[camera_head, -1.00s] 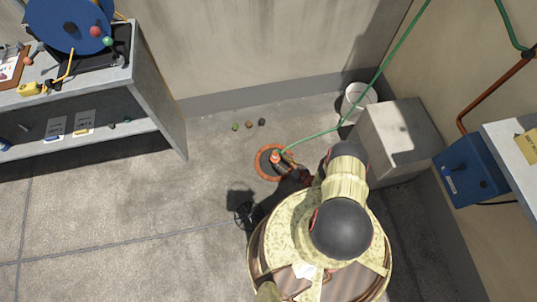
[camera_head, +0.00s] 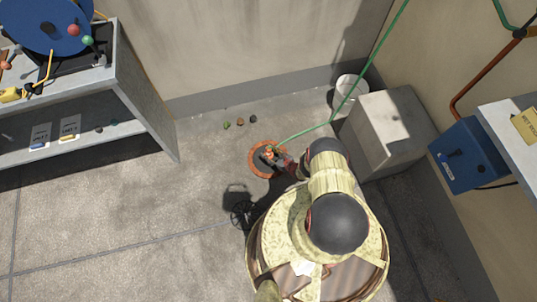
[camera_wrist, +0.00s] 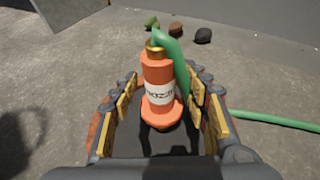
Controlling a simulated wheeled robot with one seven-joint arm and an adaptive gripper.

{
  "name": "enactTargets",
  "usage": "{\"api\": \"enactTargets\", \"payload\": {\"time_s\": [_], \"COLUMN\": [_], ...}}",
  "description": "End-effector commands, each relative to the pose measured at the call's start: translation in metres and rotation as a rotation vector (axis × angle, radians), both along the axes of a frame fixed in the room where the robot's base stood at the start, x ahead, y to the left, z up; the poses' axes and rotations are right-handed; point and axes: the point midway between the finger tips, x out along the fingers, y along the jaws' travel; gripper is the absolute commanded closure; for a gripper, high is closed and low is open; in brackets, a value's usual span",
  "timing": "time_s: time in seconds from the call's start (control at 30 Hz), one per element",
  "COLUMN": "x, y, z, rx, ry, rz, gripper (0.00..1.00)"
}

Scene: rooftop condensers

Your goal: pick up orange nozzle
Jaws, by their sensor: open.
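The orange nozzle (camera_wrist: 157,85) stands upright in the wrist view, with a white label, a brass collar and a green hose bending down from its top. It sits between the two open fingers of my gripper (camera_wrist: 160,112), with a visible gap on its left; the right side is partly covered by the hose. In the head view the nozzle (camera_head: 269,152) stands on a round dark mat with an orange rim (camera_head: 255,171). My gripper (camera_head: 283,163) reaches it from the lower right and hides part of the mat.
The green hose (camera_head: 303,133) runs from the nozzle up to the right wall. Several small lumps (camera_head: 240,121) lie behind the mat. A white bucket (camera_head: 350,90) and a grey box (camera_head: 390,130) stand at right. A shelf bench (camera_head: 150,95) is at left. Floor left of the mat is clear.

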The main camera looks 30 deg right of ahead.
Motion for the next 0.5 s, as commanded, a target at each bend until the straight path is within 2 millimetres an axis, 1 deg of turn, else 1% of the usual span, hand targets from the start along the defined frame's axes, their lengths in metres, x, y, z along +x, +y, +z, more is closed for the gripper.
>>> {"api": "enactTargets", "payload": {"time_s": [0.07,0.5], "x": [-0.0001,-0.0003], "y": [-0.0001,-0.0001], "z": [0.0003,0.0001], "rx": [0.0,0.0], "ry": [0.0,0.0], "rz": [0.0,0.0], "gripper": [0.56,0.81]}}
